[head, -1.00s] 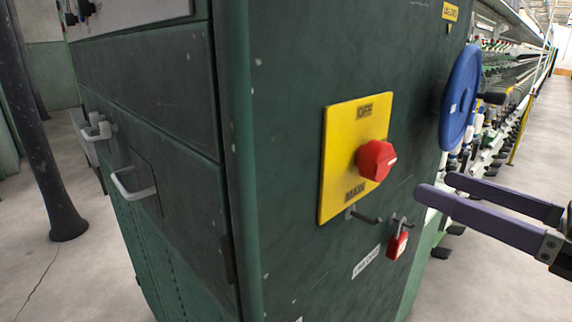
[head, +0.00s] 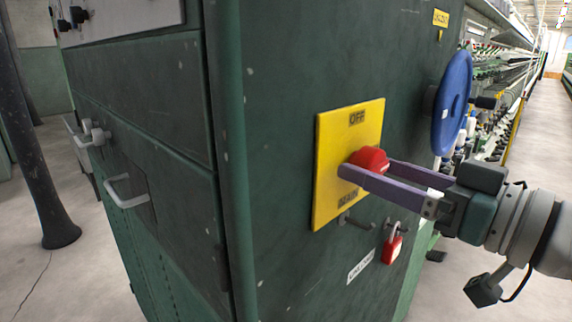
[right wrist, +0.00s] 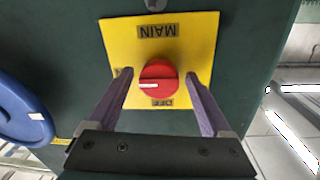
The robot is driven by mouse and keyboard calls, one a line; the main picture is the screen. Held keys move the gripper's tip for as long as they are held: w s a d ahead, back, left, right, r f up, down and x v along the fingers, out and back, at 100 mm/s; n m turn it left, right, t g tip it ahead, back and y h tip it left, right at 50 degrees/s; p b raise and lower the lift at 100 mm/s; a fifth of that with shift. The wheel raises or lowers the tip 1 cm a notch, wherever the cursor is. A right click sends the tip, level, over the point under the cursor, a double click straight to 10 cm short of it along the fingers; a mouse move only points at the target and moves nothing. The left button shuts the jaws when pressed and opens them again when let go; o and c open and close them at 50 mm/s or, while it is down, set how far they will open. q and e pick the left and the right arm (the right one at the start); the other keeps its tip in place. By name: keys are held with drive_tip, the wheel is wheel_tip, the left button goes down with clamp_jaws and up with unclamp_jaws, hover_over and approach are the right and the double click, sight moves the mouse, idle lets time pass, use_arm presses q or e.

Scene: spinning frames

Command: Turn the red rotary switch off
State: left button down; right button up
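The red rotary switch (head: 369,160) sits on a yellow plate (head: 330,195) marked OFF at the top and MAIN at the bottom, on the green cabinet's face. My right gripper (head: 365,170) is open, its purple fingers on either side of the knob and partly covering it in the head view. In the right wrist view the knob (right wrist: 158,77) lies between the fingers (right wrist: 158,82) with gaps on both sides. My left gripper is not in view.
A red padlock (head: 392,246) hangs below the plate, near a metal hasp (head: 354,222). A blue handwheel (head: 452,103) stands out from the cabinet (head: 285,80) at right. Grey handles (head: 127,192) project from its left side. Open floor lies right of the cabinet.

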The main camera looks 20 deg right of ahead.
drive_tip(key=c, duration=1.2)
drive_tip(key=shift+c, duration=0.2)
drive_tip(key=shift+n, duration=0.4)
drive_tip(key=n+p, duration=0.1)
drive_tip(key=n, duration=0.6)
drive_tip(key=shift+d+n, duration=0.1)
drive_tip(key=shift+n, duration=0.3)
drive_tip(key=n, duration=0.4)
drive_tip(key=shift+n+y, duration=0.4)
drive_tip(key=n, duration=0.4)
drive_tip(key=shift+n, duration=0.4)
drive_tip(key=shift+n+y, duration=0.4)
